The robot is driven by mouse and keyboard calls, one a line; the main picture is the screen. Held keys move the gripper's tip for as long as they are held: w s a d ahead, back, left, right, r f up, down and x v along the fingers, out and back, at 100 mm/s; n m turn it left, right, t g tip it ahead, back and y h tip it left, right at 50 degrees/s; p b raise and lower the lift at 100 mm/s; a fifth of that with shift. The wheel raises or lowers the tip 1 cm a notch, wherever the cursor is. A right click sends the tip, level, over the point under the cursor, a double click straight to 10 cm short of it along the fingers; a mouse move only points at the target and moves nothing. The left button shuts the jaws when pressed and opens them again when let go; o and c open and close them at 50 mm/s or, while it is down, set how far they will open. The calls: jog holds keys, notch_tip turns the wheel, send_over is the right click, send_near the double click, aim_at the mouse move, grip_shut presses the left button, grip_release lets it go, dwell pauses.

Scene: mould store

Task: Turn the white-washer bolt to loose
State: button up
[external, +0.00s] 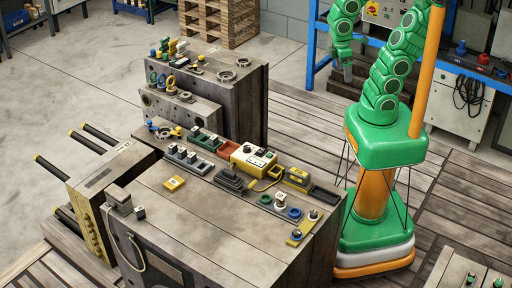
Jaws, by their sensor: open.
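A small bolt with a pale, white-looking washer (280,204) stands near the right end of the front block's top, between green and blue pieces. It is too small to tell whether it is tight or loose, or to be sure that it is the task's bolt. My gripper (347,74) hangs at the end of the green arm at the upper right, over the floor beside the blue-framed bench. It is open, far from the bolt and touching nothing that I can see.
The front block (180,215) carries a yellow control box (253,157) with a cable, grey clamps and a yellow strip (305,225). A taller block (250,95) stands behind. Black rods (50,168) stick out at left.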

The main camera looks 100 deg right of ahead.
jog(key=shift+w+f, duration=0.1)
jog(key=shift+w, duration=0.05)
jog(key=shift+c, duration=1.1)
jog(key=shift+n+t+h, duration=0.3)
jog(key=w+a, duration=0.1)
jog(key=w, duration=0.2)
jog(key=w+a+f, duration=0.1)
jog(key=w+a, duration=0.1)
jog(key=w, duration=0.1)
jog(key=w+a+f, duration=0.1)
jog(key=w+a, duration=0.1)
jog(key=w, duration=0.1)
jog(key=shift+w+a+f, duration=0.15)
jog(key=shift+w+a, duration=0.05)
jog(key=shift+w, duration=0.05)
jog(key=c, duration=0.4)
jog(key=shift+o, duration=0.2)
jog(key=t, duration=0.1)
send_over(314, 212)
notch_tip(314, 212, down, 20)
jog(key=shift+f, duration=0.15)
jog(key=shift+a+f, duration=0.15)
jog(key=shift+f, duration=3.9)
grip_shut()
